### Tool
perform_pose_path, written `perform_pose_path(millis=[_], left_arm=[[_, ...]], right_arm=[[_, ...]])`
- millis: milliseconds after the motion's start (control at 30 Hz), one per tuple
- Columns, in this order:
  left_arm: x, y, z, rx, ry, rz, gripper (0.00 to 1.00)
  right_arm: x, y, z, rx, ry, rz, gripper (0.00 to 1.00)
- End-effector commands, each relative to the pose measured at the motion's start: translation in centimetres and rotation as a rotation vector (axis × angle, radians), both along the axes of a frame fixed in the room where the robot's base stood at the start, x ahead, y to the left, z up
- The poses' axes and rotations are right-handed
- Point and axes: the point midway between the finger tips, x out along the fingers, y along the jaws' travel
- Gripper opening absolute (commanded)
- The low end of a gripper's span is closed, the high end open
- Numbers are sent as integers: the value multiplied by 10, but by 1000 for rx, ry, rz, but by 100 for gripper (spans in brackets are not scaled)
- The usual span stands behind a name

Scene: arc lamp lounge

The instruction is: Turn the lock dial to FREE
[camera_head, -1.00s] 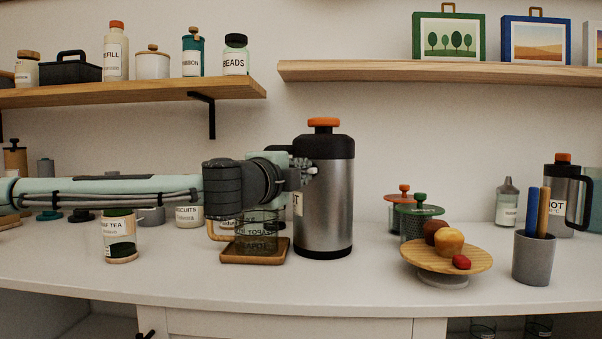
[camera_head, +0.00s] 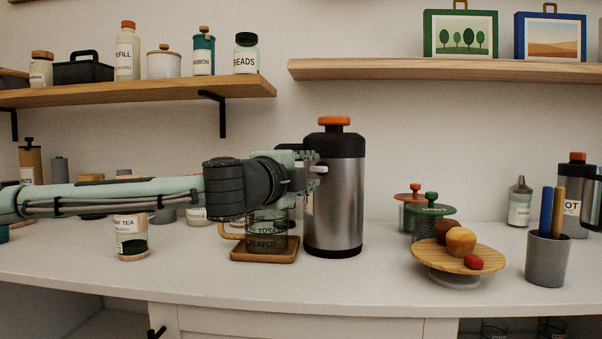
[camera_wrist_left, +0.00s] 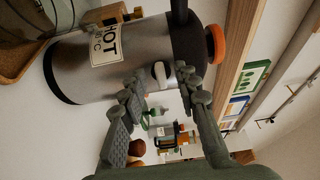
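A tall steel pump pot (camera_head: 335,205) with a black collar and an orange top stands on the counter. A small pale lock dial (camera_head: 320,169) is on its upper side. It also shows in the left wrist view (camera_wrist_left: 160,73), beside the pot's HOT label (camera_wrist_left: 107,43); I cannot read any dial marking. My left gripper (camera_head: 306,172) is level with the dial, in front of the pot. In the left wrist view its fingers (camera_wrist_left: 158,84) are apart, with the dial showing in the gap between the tips. I cannot tell whether they touch it. My right gripper is out of view.
A glass teapot (camera_head: 266,238) on a wooden tray (camera_head: 262,256) stands just left of the pot, under my left wrist. A jar (camera_head: 131,240) is further left. A cake stand (camera_head: 425,258) and a grey pen cup (camera_head: 547,262) are right.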

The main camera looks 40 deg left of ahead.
Motion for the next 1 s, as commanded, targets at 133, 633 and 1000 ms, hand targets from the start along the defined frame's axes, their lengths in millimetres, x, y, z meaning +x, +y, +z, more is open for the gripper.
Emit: perform_pose_path(millis=[133, 633, 1000], left_arm=[[-23, -5, 2, -8, -7, -3, 31], [-56, -13, 0, -1, -1, -3, 31], [-56, -12, 0, 0, 0, -2, 31]], right_arm=[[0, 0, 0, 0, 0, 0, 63], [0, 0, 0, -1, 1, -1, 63], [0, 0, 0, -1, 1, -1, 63]])
